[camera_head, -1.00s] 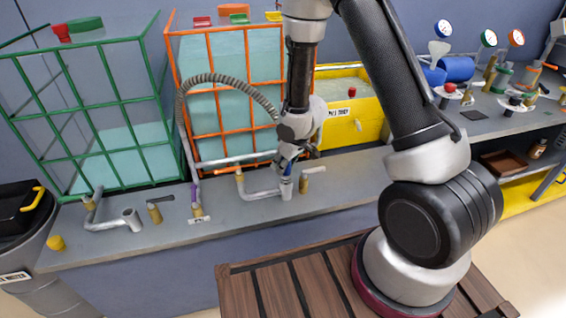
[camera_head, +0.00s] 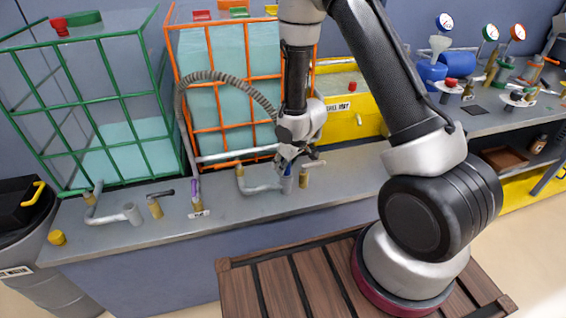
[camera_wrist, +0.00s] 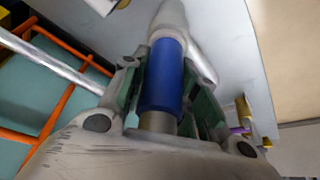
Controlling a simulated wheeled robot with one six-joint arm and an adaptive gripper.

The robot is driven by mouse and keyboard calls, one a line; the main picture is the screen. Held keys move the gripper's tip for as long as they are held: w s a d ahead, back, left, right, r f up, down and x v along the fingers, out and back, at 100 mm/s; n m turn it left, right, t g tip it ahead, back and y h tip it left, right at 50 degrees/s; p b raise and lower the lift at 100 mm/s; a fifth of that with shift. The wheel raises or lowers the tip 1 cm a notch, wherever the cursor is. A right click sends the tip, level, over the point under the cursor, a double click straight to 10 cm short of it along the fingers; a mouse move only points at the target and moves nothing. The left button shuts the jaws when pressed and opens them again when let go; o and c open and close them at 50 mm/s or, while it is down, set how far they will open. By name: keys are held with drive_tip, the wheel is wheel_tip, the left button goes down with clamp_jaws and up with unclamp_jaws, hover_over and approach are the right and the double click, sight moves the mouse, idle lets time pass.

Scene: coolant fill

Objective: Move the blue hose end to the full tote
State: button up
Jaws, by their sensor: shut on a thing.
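My gripper (camera_head: 287,166) is shut on the blue hose end (camera_wrist: 164,75), which lies between its green-padded fingers in the wrist view. The blue end stands over the upright grey pipe socket (camera_head: 286,186) in front of the orange-caged tote. Its far end meets a pale grey ring and pipe in the wrist view; I cannot tell whether it is seated. The grey ribbed hose (camera_head: 245,87) arches from the left toward my gripper. The orange-caged tote (camera_head: 205,127) shows a high liquid level. The green-caged tote (camera_head: 100,128) at left shows a low level.
Brass valves (camera_head: 155,208) stand near both sockets. A yellow container (camera_head: 352,121) is behind to the right. Gauges, a blue drum (camera_head: 432,71) and valves crowd the right side.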

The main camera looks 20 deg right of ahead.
drive_tip(key=shift+r, duration=1.4)
drive_tip(key=shift+f, duration=1.35)
idle(0.5)
drive_tip(key=o, duration=0.9)
drive_tip(key=v, duration=1.2)
drive_tip(key=shift+a, duration=0.1)
